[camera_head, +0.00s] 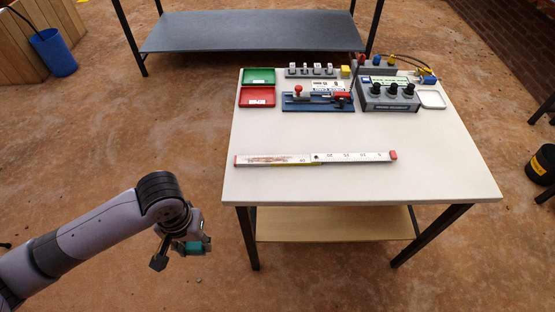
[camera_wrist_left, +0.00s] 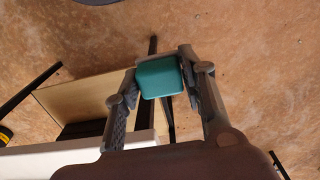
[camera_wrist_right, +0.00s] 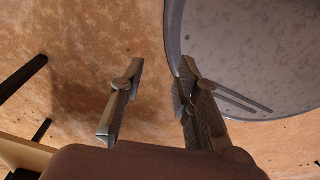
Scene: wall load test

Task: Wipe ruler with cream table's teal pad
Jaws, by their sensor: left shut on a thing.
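The ruler (camera_head: 316,158) lies flat across the front half of the cream table (camera_head: 300,186). It is white with red end caps, and a brown smudge covers part of its left half. My left gripper (camera_head: 190,244) is to the left of the table's front left corner, off the tabletop. It is shut on the teal pad (camera_wrist_left: 160,77), which shows between its fingers in the left wrist view and also, partly hidden, in the head view (camera_head: 194,247). My right gripper (camera_wrist_right: 157,95) shows only in its wrist view, open with nothing between its fingers.
Along the table's back stand a green tray (camera_head: 259,76), a red tray (camera_head: 258,96), a blue fixture (camera_head: 318,102), a grey knob box (camera_head: 388,97) and a white dish (camera_head: 432,99). The tabletop around the ruler is clear. A dark bench (camera_head: 250,32) stands behind.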

